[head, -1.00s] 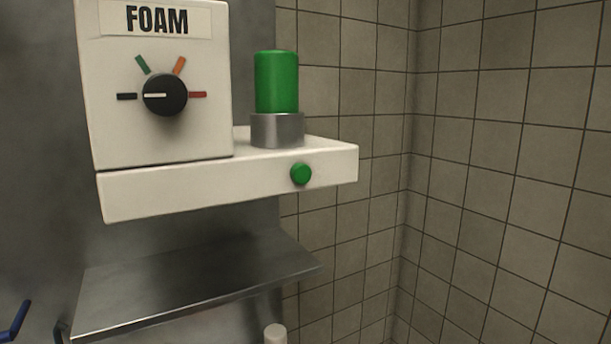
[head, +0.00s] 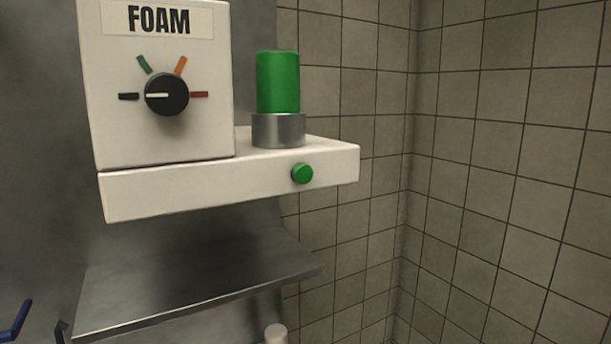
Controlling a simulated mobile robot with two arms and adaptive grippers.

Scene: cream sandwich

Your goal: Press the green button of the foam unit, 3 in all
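The foam unit (head: 180,192) is a white box labelled FOAM with a flat white ledge, on the left and middle of the head view. Its small round green button (head: 302,173) is on the front face of the ledge, near the right end. Nothing touches the button. A black dial (head: 167,95) with a white pointer sits on the box; the pointer points left, at the black mark. A green cylinder (head: 278,82) in a grey metal collar (head: 278,130) stands on the ledge above the button. Neither of my grippers can be made out.
A metal shelf (head: 190,285) juts out below the unit. A pale rounded post top (head: 276,334) shows at the bottom edge. A blue bar (head: 16,320) is at the lower left. Tiled walls (head: 510,170) fill the right; the space before them is clear.

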